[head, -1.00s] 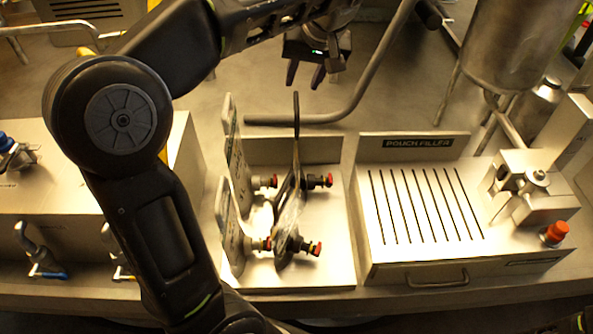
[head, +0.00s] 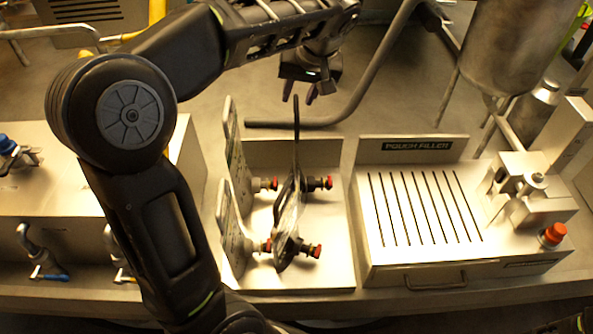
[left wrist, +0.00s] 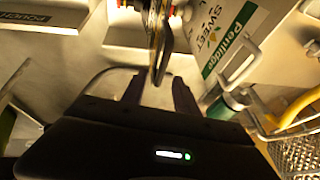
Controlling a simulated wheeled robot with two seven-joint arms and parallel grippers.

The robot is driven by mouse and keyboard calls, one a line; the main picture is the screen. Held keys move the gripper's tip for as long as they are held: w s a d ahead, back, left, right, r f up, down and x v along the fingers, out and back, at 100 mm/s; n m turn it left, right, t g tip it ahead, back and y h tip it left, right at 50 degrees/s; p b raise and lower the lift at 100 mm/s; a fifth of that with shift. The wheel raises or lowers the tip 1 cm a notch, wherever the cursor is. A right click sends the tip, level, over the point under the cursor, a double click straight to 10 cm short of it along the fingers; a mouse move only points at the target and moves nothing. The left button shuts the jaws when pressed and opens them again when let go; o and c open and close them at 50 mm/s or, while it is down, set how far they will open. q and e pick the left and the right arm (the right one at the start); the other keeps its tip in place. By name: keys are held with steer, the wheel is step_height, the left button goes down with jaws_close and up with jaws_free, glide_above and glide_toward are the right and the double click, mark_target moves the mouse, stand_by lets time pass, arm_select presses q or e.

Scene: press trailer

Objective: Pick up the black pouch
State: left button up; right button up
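The black pouch (head: 290,215) stands on edge in the metal holder, with a dark loop handle (head: 296,118) rising at its far end. Red-capped fittings stick out from it. My left gripper (head: 299,98) is open and empty, just beyond and above the loop. In the left wrist view the fingers (left wrist: 158,95) are spread apart, and the edge of the pouch (left wrist: 160,45) runs down toward the gap between them. The pouch does not visibly touch either finger. My right gripper is not in view.
White and green labelled pouches (head: 232,165) stand left of the black one in the holder (head: 335,255). The pouch filler (head: 425,215) with its slotted top stands to the right. A bent metal pipe (head: 350,105) passes behind the holder.

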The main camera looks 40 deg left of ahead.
mark_target(297, 100)
arm_select(q)
steer(key=x, duration=0.3)
steer(key=shift+f, duration=0.25)
steer(key=shift+c, duration=0.5)
jaws_close()
stand_by(1.0)
